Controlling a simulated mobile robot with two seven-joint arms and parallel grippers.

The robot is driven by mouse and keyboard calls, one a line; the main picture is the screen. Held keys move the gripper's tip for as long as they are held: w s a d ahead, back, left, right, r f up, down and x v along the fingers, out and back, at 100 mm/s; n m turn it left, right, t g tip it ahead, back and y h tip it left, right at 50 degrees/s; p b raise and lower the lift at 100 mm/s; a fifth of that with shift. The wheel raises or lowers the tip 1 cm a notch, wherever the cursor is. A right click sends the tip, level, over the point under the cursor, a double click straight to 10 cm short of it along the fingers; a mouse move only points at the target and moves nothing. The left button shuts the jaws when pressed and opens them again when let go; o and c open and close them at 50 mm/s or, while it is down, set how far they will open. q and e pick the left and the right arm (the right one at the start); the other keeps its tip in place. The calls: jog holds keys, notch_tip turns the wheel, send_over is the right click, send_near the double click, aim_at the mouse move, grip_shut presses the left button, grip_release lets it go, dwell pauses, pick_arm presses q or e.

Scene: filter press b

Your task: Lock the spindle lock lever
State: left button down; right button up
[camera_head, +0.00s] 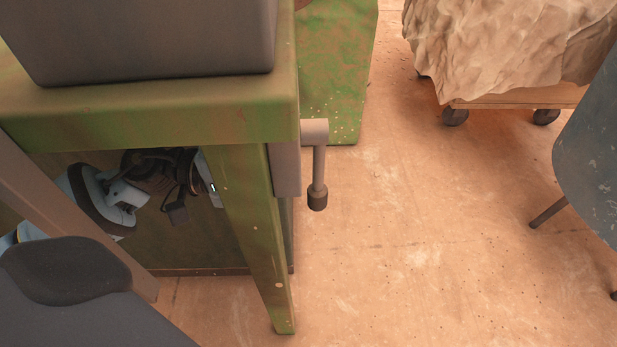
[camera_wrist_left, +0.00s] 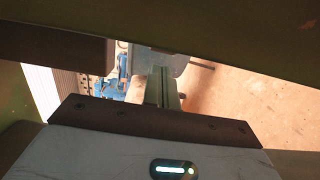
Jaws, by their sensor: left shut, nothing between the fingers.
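The spindle lock lever (camera_head: 318,172) is on the right side of the green press frame (camera_head: 170,118) in the head view. It is a grey rod hanging straight down from a short horizontal boss, with a dark knob at its lower end. My left gripper (camera_head: 207,182) is below the frame's top beam, behind the green leg and left of the lever. It is apart from the lever, shut and empty; the leg hides its fingers. My right gripper is out of view.
The green leg (camera_head: 250,240) stands between my left gripper and the lever. A grey block (camera_head: 150,40) sits on the beam. A wheeled cart (camera_head: 520,97) with a crumpled cover and a dark chair (camera_head: 592,150) stand at right. The floor right of the lever is clear.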

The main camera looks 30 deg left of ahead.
pick_arm(q)
jog(key=shift+x, duration=2.05)
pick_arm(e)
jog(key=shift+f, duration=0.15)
pick_arm(q)
jog(key=shift+d, duration=0.15)
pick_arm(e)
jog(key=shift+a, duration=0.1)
